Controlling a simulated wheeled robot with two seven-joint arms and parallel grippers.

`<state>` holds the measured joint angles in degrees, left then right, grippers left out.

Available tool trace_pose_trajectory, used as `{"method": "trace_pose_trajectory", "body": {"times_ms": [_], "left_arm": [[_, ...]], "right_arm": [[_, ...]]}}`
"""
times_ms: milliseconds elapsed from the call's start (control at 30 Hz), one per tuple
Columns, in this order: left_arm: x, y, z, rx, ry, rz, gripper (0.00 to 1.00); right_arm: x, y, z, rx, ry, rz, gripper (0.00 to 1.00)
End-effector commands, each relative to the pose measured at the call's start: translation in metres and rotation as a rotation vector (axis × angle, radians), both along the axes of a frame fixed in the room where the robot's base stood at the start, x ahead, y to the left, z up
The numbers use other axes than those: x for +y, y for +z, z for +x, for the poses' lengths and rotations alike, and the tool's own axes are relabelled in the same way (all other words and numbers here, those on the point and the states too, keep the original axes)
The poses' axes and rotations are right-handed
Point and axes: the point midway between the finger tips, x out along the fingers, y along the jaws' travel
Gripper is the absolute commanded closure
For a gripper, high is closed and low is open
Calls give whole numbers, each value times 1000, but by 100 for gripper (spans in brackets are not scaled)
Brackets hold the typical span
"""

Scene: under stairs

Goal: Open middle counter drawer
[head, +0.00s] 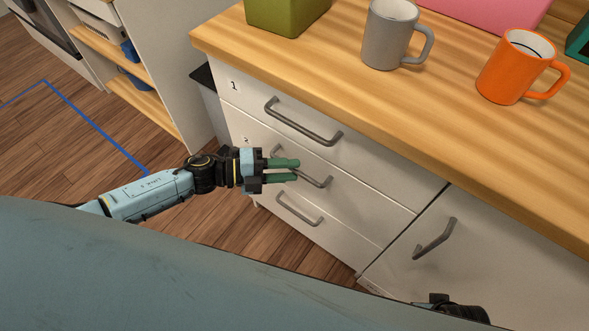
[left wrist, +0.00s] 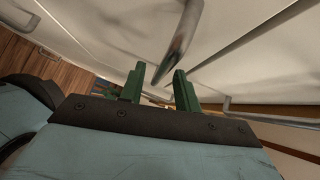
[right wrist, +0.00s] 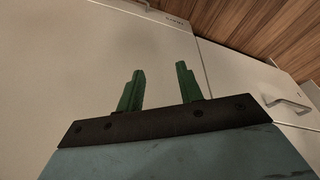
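The middle drawer (head: 365,212), marked 2, is shut in the white counter front. Its grey bar handle (head: 318,181) is partly hidden by my left gripper (head: 298,170). That gripper is open, its green fingers pointing at the handle. In the left wrist view a grey handle (left wrist: 182,38) lies just ahead of the fingertips (left wrist: 158,72), its end near the gap between them. I cannot tell if they touch. My right gripper (right wrist: 158,70) is open and empty, facing a white cabinet front; in the head view only dark arm parts show at bottom right.
The top drawer (head: 370,160) and the bottom drawer (head: 330,236) are shut. A cabinet door (head: 480,260) is to the right. On the wooden counter (head: 440,115) stand a grey mug (head: 388,35), an orange mug (head: 513,70) and a green box (head: 285,12). Bare floor lies left.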

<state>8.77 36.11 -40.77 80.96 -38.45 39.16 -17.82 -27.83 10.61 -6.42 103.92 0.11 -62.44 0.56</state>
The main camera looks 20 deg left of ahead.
Motion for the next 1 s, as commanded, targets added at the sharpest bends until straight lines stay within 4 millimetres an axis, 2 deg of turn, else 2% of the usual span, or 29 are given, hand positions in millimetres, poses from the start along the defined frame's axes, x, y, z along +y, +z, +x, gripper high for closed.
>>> {"method": "trace_pose_trajectory", "body": {"times_ms": [200, 500, 767, 1000], "left_arm": [[-16, -3, 8, 0, 0, 1, 68], [-18, -3, 8, 0, 0, 1, 68], [-18, -3, 8, 0, 0, 1, 100], [-18, -3, 8, 0, 0, 1, 100]], "right_arm": [[4, 7, 2, -5, 1, 5, 64], [5, 7, 2, -5, 1, 6, 64], [5, 7, 3, -5, 1, 6, 64], [5, 7, 2, -5, 1, 6, 64]]}}
